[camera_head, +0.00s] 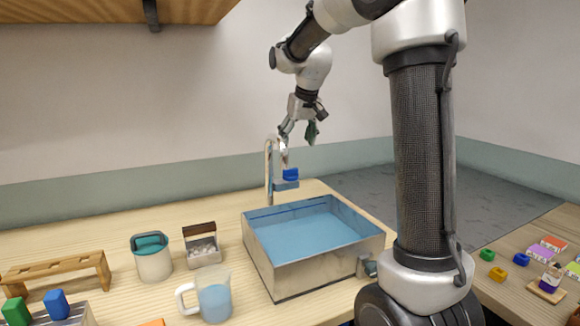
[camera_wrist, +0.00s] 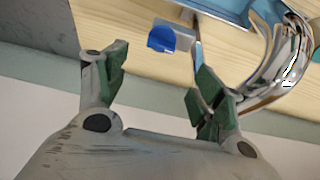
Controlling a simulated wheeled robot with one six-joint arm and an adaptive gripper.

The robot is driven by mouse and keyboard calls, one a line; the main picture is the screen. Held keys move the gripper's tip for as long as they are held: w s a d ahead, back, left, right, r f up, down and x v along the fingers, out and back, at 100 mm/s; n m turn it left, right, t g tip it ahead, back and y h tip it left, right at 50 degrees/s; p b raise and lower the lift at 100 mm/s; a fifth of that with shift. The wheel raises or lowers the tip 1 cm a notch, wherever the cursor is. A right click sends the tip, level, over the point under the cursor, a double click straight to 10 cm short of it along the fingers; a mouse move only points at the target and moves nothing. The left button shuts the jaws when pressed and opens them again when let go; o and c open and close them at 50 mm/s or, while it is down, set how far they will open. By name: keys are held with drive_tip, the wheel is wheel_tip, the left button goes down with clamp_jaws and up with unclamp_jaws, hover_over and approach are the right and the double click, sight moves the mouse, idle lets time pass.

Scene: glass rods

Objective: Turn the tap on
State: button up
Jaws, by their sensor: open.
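The tap (camera_head: 269,175) is a chrome upright with a curved spout at the back left of the sink. Next to it a blue block-shaped piece (camera_head: 290,174), seemingly its handle, sits on a grey mount. My gripper (camera_head: 297,142) is just above the blue piece, pointing down. In the wrist view, my gripper (camera_wrist: 160,85) has its green-padded fingers apart with nothing between them. The blue piece (camera_wrist: 161,39) lies beyond the gap, apart from both fingers. The chrome tap (camera_wrist: 278,62) curves close by the right finger; I cannot tell whether they touch.
The steel sink (camera_head: 310,268) holds blue water. A glass jug (camera_head: 214,298), a teal-lidded pot (camera_head: 153,262), a small carrier (camera_head: 201,248) and a wooden rack (camera_head: 55,269) stand to its left. Several coloured blocks and a small bottle (camera_head: 549,280) are on the right table.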

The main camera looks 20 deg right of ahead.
sight(291, 169)
drive_tip(key=x, duration=1.1)
drive_tip(key=shift+f, duration=0.15)
drive_tip(key=c, duration=1)
